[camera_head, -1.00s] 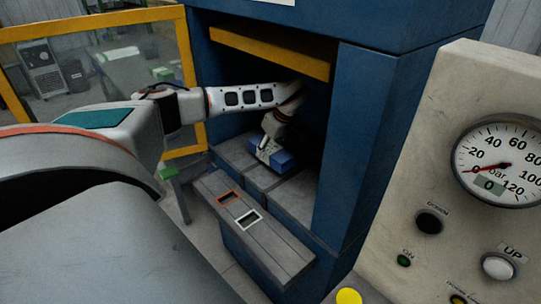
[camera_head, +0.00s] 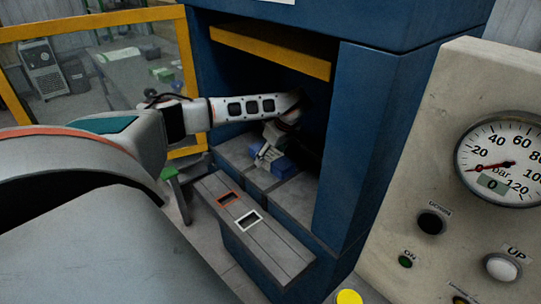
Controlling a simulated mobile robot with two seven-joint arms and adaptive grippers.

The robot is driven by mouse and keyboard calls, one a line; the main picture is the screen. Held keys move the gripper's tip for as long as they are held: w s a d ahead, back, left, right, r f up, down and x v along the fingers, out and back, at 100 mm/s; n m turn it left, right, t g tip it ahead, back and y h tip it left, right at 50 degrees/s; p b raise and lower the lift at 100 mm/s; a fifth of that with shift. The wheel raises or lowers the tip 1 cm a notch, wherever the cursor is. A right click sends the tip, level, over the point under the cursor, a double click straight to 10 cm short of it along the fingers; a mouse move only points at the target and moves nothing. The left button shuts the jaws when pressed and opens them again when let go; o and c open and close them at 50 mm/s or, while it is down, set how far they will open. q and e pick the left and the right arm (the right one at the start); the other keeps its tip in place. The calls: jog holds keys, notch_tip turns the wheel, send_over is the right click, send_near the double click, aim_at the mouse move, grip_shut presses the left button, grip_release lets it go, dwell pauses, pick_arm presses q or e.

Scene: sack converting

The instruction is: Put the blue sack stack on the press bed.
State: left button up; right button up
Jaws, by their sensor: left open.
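The blue sack stack (camera_head: 283,166) lies on the grey press bed (camera_head: 235,149), inside the blue press. My left arm reaches in from the left, and my left gripper (camera_head: 264,162) is at the stack's left side, with its jaws open. The gripper hides part of the stack, and I cannot tell whether the fingers touch it. My right gripper is not in view.
A yellow bar (camera_head: 270,53) crosses the top of the press opening above my arm. A grey shelf with an orange and a white frame (camera_head: 249,219) juts out in front of the bed. A control panel (camera_head: 445,160) with a gauge stands at the right. A yellow-framed guard (camera_head: 187,80) is at the left.

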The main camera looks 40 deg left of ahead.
aim_at(276, 158)
pick_arm(q)
jog(key=p+v, duration=0.1)
jog(key=v, duration=0.6)
jog(key=shift+r, duration=0.35)
jog(key=shift+d, duration=0.1)
